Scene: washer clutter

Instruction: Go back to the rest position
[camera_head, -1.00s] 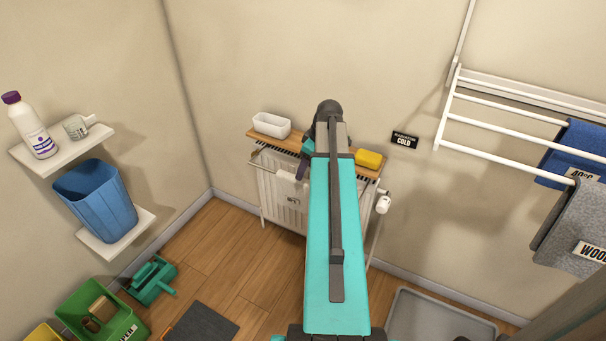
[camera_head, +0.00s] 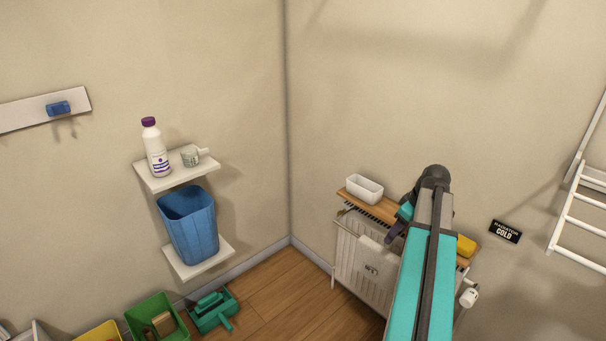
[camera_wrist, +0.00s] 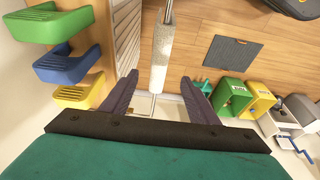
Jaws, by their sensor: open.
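My gripper (camera_wrist: 158,78) is open in the wrist view, its two dark purple fingers apart with nothing held between them. Beyond the fingers a pale, speckled bar (camera_wrist: 160,58) runs up the picture; I cannot tell what it is. In the head view my teal arm reaches out over the right part of the white radiator (camera_head: 352,262), and a dark finger of my gripper (camera_head: 396,230) shows beside the wooden shelf (camera_head: 358,203) on top of it. The rest of the gripper is hidden behind the arm.
A white tub (camera_head: 365,189) and a yellow block (camera_head: 466,246) sit on the radiator shelf. A bottle (camera_head: 155,150), a cup (camera_head: 190,156) and a blue bin (camera_head: 190,228) stand on wall shelves. A drying rack (camera_head: 580,215) is at right. Bare floor (camera_head: 275,305) lies left of the radiator.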

